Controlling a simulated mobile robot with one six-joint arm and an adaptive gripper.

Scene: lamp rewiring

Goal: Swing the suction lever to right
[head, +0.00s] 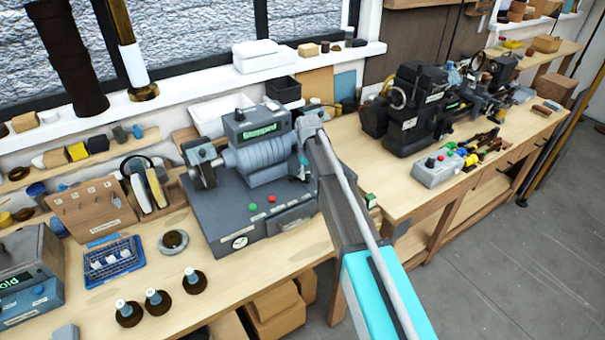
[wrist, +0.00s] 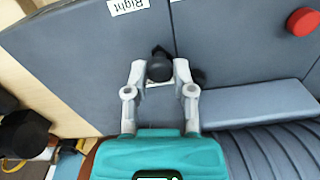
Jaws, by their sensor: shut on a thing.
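The suction lever's black knob (wrist: 159,67) sits between the two grey fingers of my gripper (wrist: 160,73) in the wrist view. The fingers are shut on it from both sides. A dark pointed part shows just beyond the knob, against the grey machine panel. A white label reading "Right" (wrist: 128,5) appears upside down on the panel, near the top edge of the wrist view. In the head view, the grey machine (head: 217,215) stands on the bench, with a display reading "Stopped" (head: 259,131). My arm covers its right side there, and the lever is hidden.
A red button (wrist: 303,21) and a ribbed grey cylinder (wrist: 275,150) are close by in the wrist view. Left of the machine on the bench are a blue tray (head: 113,258) and several dark round bases. A second bench with a lathe (head: 415,110) stands right.

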